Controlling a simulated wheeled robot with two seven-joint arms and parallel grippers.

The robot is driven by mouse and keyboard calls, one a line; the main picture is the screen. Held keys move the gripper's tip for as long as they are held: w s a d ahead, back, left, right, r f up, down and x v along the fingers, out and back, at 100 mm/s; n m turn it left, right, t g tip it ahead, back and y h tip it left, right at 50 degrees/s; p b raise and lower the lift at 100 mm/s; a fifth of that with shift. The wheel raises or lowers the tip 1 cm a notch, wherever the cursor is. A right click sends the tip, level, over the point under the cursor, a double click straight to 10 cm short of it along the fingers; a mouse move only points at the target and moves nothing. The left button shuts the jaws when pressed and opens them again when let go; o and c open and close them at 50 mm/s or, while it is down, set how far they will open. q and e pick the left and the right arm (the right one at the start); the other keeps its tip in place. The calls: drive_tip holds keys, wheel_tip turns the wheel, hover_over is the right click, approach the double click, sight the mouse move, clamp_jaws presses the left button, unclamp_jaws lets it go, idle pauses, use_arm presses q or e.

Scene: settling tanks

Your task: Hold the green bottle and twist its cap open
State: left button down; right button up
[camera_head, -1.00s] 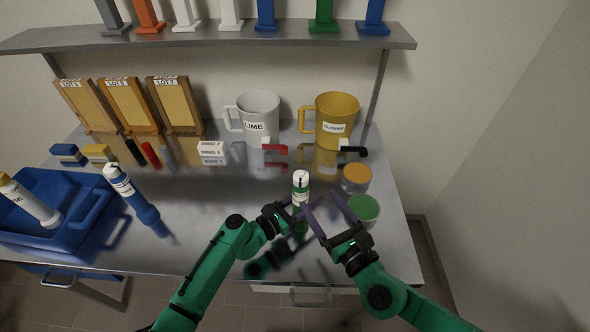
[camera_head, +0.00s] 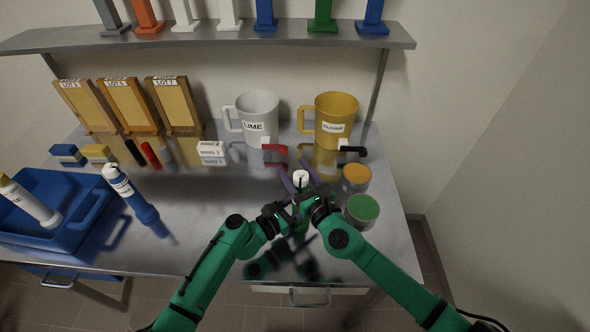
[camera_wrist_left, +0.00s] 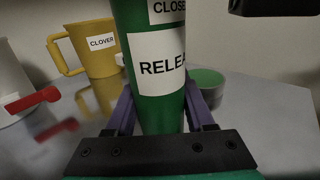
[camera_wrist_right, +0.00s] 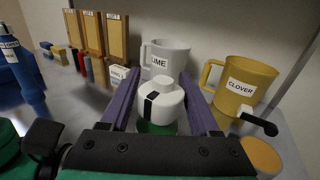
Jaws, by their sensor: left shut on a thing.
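The green bottle (camera_wrist_left: 155,60) stands upright, with labels reading "RELEA…" and "CLOSE…" in the left wrist view. My left gripper (camera_wrist_left: 160,112) is shut on its body, one purple finger on each side. The bottle's white cap (camera_wrist_right: 160,100), with a black mark, shows in the right wrist view and at the bottle's top in the head view (camera_head: 301,176). My right gripper (camera_wrist_right: 163,88) is open, its fingers on either side of the cap, with small gaps seeming to show. In the head view, the arms hide most of the bottle.
A grey LIME mug (camera_head: 258,118) and a yellow CLOVER mug (camera_head: 336,118) stand behind. Orange-topped (camera_head: 356,174) and green-topped (camera_head: 362,208) tins stand at right. A blue bottle (camera_head: 130,193) and blue tray (camera_head: 85,232) are at left. The bench between is mostly clear.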

clamp_jaws()
drive_tip(key=shift+a+r, duration=0.1)
drive_tip(key=shift+a+r+n+y, duration=0.1)
drive_tip(key=shift+a+n+y, duration=0.05)
drive_tip(key=shift+n+y, duration=0.2)
drive_tip(key=shift+s+a+f+n+g+y, duration=0.15)
drive_tip(key=shift+s+n+g+y, duration=0.4)
drive_tip(key=shift+n+g+y, duration=1.55)
drive_tip(key=shift+s+a+n+g+y, duration=0.15)
drive_tip(key=shift+s+n+g+y, duration=0.4)
drive_tip(key=shift+n+g, duration=3.1)
drive_tip(key=shift+s+a+f+n+g+y, duration=0.15)
drive_tip(key=shift+s+n+g+y, duration=0.8)
drive_tip(key=shift+g, duration=3.4)
drive_tip(key=shift+w+n+y, duration=0.35)
drive_tip(key=shift+n, duration=0.1)
